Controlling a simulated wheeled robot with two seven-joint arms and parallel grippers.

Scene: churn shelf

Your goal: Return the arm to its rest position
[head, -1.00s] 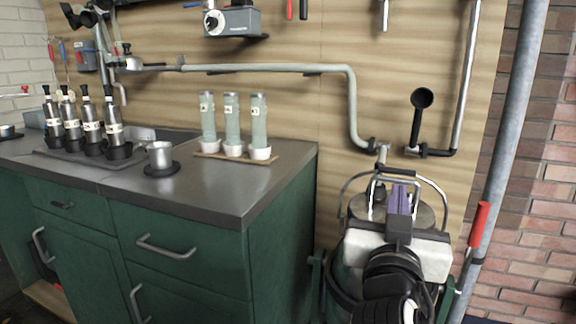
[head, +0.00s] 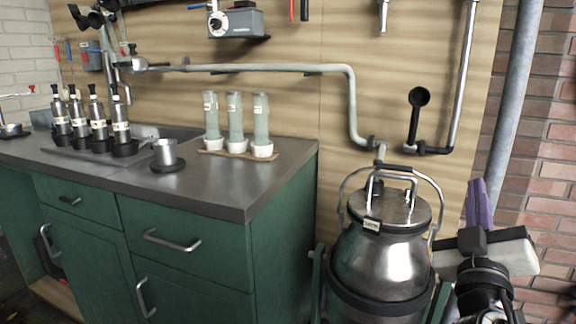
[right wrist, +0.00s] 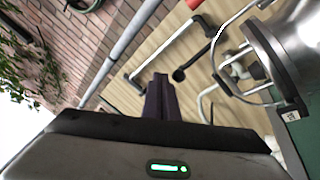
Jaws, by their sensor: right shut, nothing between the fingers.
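My right gripper (head: 479,203) is at the right of the head view, beside the metal churn and in front of the brick wall. Its purple fingers point up and lie together, with nothing between them. In the right wrist view the same fingers (right wrist: 160,98) show closed and empty. My left gripper is in neither view.
The steel churn (head: 385,262) with handles and a lid stands left of my right gripper. A green cabinet (head: 190,250) with a grey top carries bottles, a cup and tubes (head: 235,125). A grey pipe (head: 511,100) runs behind the gripper.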

